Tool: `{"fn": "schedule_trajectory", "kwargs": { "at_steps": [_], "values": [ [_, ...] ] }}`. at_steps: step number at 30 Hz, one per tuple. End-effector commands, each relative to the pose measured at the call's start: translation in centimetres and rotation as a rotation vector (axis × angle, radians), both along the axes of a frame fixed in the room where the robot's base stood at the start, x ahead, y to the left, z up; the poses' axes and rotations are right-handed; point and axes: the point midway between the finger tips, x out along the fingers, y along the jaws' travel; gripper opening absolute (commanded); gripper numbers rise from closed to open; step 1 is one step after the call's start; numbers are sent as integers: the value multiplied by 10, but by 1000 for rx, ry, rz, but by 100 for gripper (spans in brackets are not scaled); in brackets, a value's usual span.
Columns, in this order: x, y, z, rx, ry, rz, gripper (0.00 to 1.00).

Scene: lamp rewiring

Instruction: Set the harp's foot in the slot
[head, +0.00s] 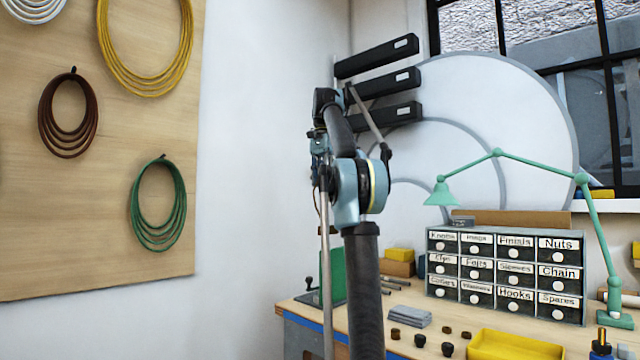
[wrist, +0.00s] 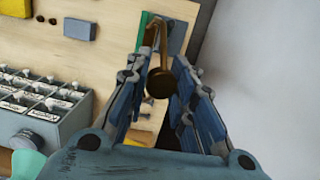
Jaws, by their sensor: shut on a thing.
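In the wrist view, a thin brown curved piece with a round dark-brown end (wrist: 160,83) lies between the fingers of my gripper (wrist: 159,77); it looks like the harp. My gripper is shut on it, with the blue-grey fingers on either side. In the head view, my gripper (head: 320,158) hangs high at the end of my arm, in front of the pale wall, too small to show the harp clearly. A thin grey upright rod (head: 327,265) stands below it. I cannot make out the slot or whether the harp's foot touches anything.
Cable coils hang on the left board (head: 100,195).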

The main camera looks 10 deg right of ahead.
Motion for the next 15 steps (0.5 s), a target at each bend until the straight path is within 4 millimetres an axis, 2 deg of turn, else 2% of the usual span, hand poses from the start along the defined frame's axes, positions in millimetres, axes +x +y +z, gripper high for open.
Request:
{"fn": "schedule_trajectory", "kwargs": {
  "at_steps": [15],
  "values": [
    [0, 1, -22, 1, -1, 1, 0]
  ]
}}
